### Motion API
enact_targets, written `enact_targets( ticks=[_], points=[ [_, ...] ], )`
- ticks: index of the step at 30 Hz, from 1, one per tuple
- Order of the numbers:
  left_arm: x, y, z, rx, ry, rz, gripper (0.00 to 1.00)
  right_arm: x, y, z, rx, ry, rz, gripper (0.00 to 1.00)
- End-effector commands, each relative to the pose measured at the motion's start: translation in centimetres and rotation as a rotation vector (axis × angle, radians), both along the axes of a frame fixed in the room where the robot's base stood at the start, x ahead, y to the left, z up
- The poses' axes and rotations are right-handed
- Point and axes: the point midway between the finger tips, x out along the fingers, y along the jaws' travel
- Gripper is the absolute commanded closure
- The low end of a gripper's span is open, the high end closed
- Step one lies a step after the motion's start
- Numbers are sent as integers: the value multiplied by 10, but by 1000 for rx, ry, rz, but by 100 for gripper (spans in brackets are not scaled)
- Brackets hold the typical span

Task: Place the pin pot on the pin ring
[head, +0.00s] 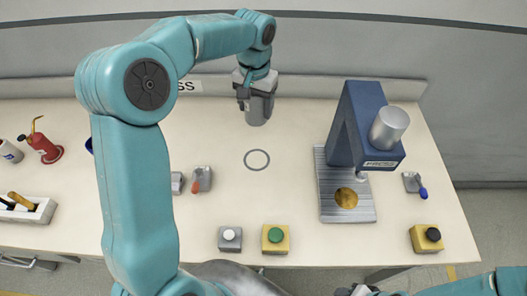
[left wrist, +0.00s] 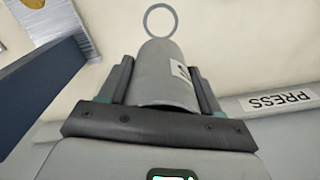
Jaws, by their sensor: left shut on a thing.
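The pin pot (head: 258,110) is a grey cylinder with a white label, hanging upright below my left gripper (head: 257,92) near the table's back edge. In the left wrist view, the fingers are shut on both sides of the pin pot (left wrist: 168,72). The pin ring is a thin grey circle (head: 268,160) marked on the bare tabletop, in front of the pot in the head view. The ring also shows just beyond the pot in the left wrist view (left wrist: 145,20). My right gripper (head: 358,291) is partly cut off at the bottom edge; its jaws are unclear.
A blue press (head: 358,130) on a grey base stands right of the ring. Button boxes with a white (head: 229,239), a green (head: 275,239) and a black (head: 427,239) button line the front. A small grey holder (head: 202,179) sits left of the ring. The tabletop around the ring is clear.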

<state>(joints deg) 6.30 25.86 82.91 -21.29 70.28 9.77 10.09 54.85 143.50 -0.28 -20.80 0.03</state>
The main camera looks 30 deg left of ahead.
Motion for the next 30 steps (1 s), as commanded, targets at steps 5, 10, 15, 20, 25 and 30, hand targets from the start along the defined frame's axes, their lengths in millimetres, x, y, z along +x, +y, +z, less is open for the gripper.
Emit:
enact_targets(
  ticks=[5, 10, 15, 20, 25, 30],
  points=[
    [-4, 1, -48, -2, 8, 3, 67, 0, 0, 3, 0, 1, 0, 54],
    [-3, 0, -97, -2, 8, 3, 67, 0, 0, 9, 0, 0, 0, 54],
    [-1, -1, -135, -3, 4, 1, 67, 0, 0, 13, 0, 0, 0, 54],
    [2, -1, -149, -1, 1, 2, 67, 0, 0, 14, 0, 0, 0, 54],
    [2, -2, -168, -2, 5, -2, 67, 0, 0, 17, 0, 0, 0, 54],
    [3, -2, -191, -1, 1, 0, 67, 0, 0, 20, 0, 0, 0, 54]
  ],
)
